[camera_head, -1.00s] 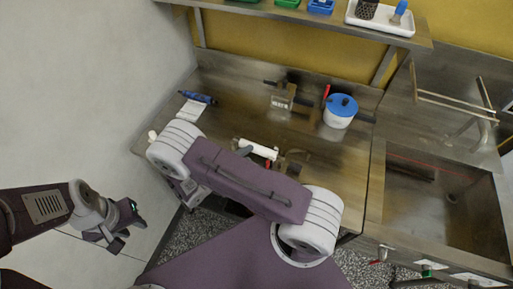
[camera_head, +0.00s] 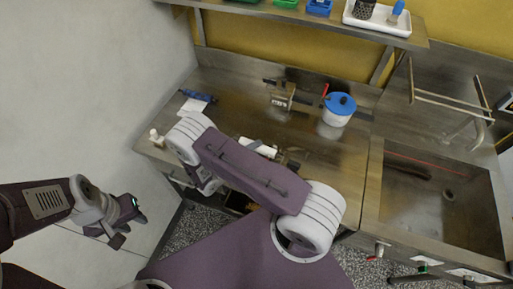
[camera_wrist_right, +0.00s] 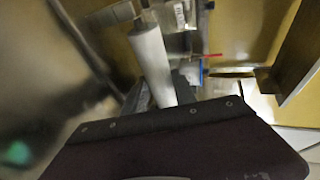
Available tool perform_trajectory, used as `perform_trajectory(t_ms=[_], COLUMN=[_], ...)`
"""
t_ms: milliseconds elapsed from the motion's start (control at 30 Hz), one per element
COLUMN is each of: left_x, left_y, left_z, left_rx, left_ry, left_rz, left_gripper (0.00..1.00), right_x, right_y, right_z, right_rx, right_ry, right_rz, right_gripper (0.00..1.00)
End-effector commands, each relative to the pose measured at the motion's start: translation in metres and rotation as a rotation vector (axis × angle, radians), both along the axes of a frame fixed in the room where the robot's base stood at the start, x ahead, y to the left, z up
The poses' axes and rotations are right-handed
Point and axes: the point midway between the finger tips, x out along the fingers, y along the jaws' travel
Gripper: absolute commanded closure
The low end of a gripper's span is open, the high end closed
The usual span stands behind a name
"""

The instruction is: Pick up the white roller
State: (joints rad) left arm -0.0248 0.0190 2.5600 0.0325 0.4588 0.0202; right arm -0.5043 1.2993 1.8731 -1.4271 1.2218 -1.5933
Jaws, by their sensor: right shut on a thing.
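The white roller (camera_head: 259,149) shows in the head view at the middle of the steel counter, partly hidden by my right arm. In the right wrist view the white roller (camera_wrist_right: 152,55) is a long, plain cylinder rising from between the grey fingers. My right gripper (camera_wrist_right: 160,95) is shut on it near its lower end; my wrist housing hides part of the fingers. In the head view this gripper is mostly hidden behind my purple arm link. My left gripper (camera_head: 128,228) is away from the counter at lower left, open and empty.
A white tub with a blue lid (camera_head: 338,108) and a small metal block (camera_head: 283,95) stand behind. A blue tool (camera_head: 198,96) lies at back left, a small white bottle (camera_head: 156,138) at the left edge. The sink (camera_head: 440,200) is at right.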

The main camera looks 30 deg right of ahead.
Motion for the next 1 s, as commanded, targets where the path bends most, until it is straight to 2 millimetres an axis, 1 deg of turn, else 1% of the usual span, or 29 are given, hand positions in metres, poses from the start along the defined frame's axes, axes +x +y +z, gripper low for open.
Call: perform_trajectory(t_ms=[67, 167, 267, 367, 700, 800, 900, 1000], left_x=[0.000, 0.000, 0.000, 0.000, 0.000, 0.000, 0.000, 0.000], left_y=[0.000, 0.000, 0.000, 0.000, 0.000, 0.000, 0.000, 0.000], left_z=[0.000, -0.002, -0.004, -0.006, -0.014, -0.016, -0.007, -0.006], left_rx=[0.000, 0.000, 0.000, 0.000, 0.000, 0.000, 0.000, 0.000], left_ry=[0.000, 0.000, 0.000, 0.000, 0.000, 0.000, 0.000, 0.000], left_rz=[0.000, 0.000, 0.000, 0.000, 0.000, 0.000, 0.000, 0.000], left_gripper=[0.66, 0.66, 0.66, 0.66, 0.66, 0.66, 0.66, 0.66], right_x=[0.001, 0.001, 0.001, 0.001, -0.053, -0.066, -0.076, -0.081], right_y=[0.001, 0.001, 0.001, 0.001, -0.052, -0.066, -0.075, -0.080], right_z=[0.001, 0.008, 0.020, 0.038, 0.084, 0.095, 0.107, 0.110], right_rx=[0.003, 0.003, 0.004, 0.003, 0.001, 0.001, -0.001, 0.000], right_ry=[-0.002, -0.003, -0.004, -0.005, 0.001, -0.001, 0.001, 0.000], right_rz=[0.001, 0.000, 0.001, 0.001, -0.002, -0.002, -0.001, 0.001], right_gripper=[1.00, 1.00, 1.00, 1.00, 1.00, 1.00, 1.00, 1.00])
